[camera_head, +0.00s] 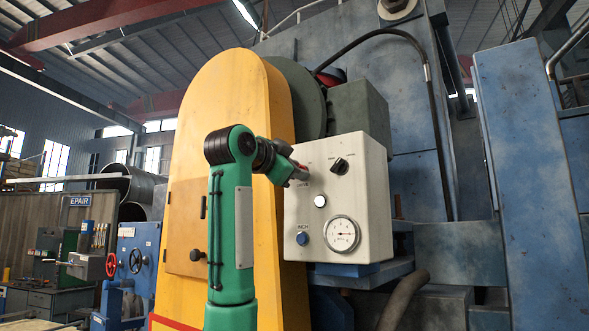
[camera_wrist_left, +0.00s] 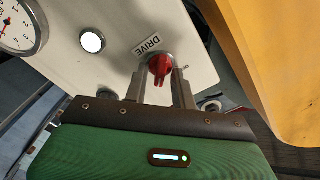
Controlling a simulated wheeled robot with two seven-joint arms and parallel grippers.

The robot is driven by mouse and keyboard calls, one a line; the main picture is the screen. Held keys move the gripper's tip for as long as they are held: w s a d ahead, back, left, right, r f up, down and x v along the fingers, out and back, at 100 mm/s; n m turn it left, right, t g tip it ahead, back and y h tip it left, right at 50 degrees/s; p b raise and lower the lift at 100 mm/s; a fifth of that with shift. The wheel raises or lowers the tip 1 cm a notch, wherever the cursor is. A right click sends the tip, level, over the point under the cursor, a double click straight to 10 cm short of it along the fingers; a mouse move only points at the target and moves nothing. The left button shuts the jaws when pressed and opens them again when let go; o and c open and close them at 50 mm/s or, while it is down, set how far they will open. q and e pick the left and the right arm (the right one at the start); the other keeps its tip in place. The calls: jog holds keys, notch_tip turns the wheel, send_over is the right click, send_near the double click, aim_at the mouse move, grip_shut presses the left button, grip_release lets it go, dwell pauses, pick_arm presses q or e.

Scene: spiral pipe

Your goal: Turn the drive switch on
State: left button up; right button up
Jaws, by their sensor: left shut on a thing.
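The drive switch (camera_wrist_left: 160,66) is a red knob on a white control box (camera_head: 359,187). The word DRIVE is printed beside it in the wrist view. My left gripper (camera_wrist_left: 160,88) has one finger on each side of the red knob and is shut on it. In the head view my left gripper (camera_head: 298,174) reaches the left part of the box's front and largely hides the switch. The small position mark beside the knob is too blurred to read, so I cannot tell the switch's setting. My right gripper is in neither view.
The box also carries a black selector knob (camera_head: 340,166), a white round button (camera_head: 320,201), a blue button (camera_head: 303,238) and a dial gauge (camera_head: 341,234). A tall yellow housing (camera_head: 228,120) stands close on the box's left, behind my arm.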

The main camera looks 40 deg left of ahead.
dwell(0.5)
pick_arm(q)
jog(key=o, duration=0.6)
jog(key=shift+o, duration=0.2)
jog(key=s+d+b, duration=0.1)
jog(key=s+b, duration=0.3)
jog(key=s, duration=0.9)
jog(key=shift+s+d+b, duration=0.35)
jog(key=shift+s+d, duration=0.05)
